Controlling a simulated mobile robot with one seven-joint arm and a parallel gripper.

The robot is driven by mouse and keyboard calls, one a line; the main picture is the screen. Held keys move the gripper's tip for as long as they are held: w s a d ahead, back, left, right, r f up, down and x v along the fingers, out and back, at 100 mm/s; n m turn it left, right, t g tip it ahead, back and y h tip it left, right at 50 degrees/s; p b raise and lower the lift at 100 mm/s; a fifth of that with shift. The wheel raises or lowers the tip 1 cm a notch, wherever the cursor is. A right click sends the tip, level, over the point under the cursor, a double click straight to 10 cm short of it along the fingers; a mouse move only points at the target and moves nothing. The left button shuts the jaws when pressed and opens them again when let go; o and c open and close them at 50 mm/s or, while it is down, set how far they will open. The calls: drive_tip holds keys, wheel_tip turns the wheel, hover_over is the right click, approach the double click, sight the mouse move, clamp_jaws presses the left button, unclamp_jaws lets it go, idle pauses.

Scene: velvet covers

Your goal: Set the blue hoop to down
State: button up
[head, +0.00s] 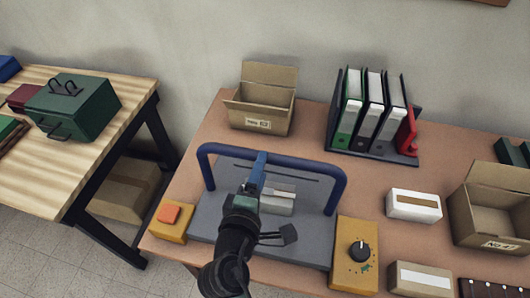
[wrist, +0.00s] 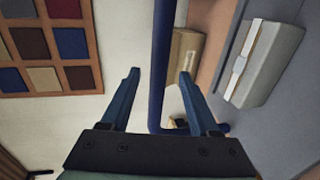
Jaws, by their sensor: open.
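The blue hoop (head: 318,169) is a round-cornered bar that stands up above a grey base plate (head: 305,245). Its legs come down at the left and right of the plate. In the wrist view the hoop's bar (wrist: 163,45) runs between the fingertips of my gripper (wrist: 158,78). The jaws are apart, with a gap visible on each side of the bar. In the head view my gripper (head: 260,168) is at the middle of the top bar, and part of the bar is hidden behind it.
A grey block with a light strap (head: 278,200) sits under the hoop. An orange button box (head: 172,222) is left of the plate, and a yellow dial box (head: 355,270) is right. An open carton (head: 262,115) and binders (head: 372,120) stand behind.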

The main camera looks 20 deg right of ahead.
drive_tip(key=shift+x, duration=2.55)
clamp_jaws()
